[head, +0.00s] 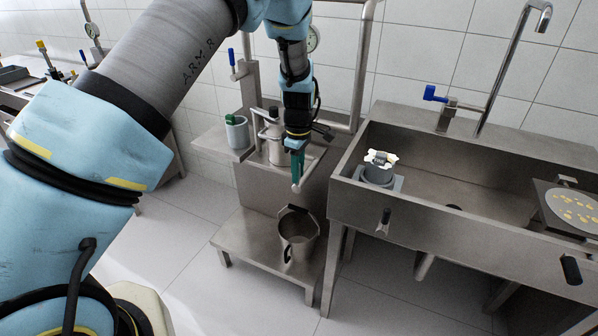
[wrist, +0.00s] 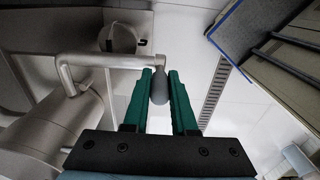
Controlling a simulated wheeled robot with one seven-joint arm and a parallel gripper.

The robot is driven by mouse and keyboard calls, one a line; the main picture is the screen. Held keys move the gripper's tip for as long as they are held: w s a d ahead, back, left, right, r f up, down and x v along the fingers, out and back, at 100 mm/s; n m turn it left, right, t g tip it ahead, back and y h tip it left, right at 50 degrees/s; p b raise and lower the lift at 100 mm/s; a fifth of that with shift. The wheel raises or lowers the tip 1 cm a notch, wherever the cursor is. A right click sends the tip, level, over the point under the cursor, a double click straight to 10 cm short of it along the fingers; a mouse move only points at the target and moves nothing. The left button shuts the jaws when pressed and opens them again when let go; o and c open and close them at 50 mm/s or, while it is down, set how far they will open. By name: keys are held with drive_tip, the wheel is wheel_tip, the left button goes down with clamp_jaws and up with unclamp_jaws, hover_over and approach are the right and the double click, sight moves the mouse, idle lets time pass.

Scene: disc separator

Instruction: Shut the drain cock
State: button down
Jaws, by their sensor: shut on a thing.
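In the wrist view, my gripper (wrist: 160,76) has its two green fingers closed on either side of a grey rounded handle (wrist: 159,90), which I take to be the drain cock's handle. A metal pipe (wrist: 112,60) runs from the steel separator body (wrist: 55,128) to just beyond the fingertips. In the head view, my gripper (head: 297,172) points down in front of the separator (head: 277,150). A pale tip shows at the fingers' lower end. The cock's body is mostly hidden, so its angle cannot be told.
A steel jug (head: 297,250) stands on the low shelf (head: 240,245) below my gripper. A steel sink (head: 425,215) with a blue-handled tap (head: 434,94) is close on the right. The tiled floor in front is clear.

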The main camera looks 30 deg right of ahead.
drive_tip(key=c, duration=0.7)
unclamp_jaws()
wheel_tip(320, 180, up, 11)
drive_tip(key=b, duration=0.3)
drive_tip(key=shift+s+f+b, duration=0.1)
drive_tip(key=shift+b, duration=0.2)
drive_tip(key=w+a+r+m, duration=0.2)
drive_tip(key=a, duration=1.4)
drive_tip(key=w+a+r+m, duration=0.1)
drive_tip(key=a+m, duration=0.2)
drive_tip(key=a, duration=1.3)
drive_tip(key=s+a+m, duration=0.1)
drive_tip(key=s+a, duration=0.1)
drive_tip(key=a, duration=0.1)
drive_tip(key=s+a+m+t, duration=0.1)
drive_tip(key=s+a, duration=0.1)
drive_tip(key=a, duration=0.1)
drive_tip(key=s+a, duration=0.3)
drive_tip(key=a, duration=0.1)
drive_tip(key=shift+a+m, duration=0.1)
drive_tip(key=shift+m, duration=0.3)
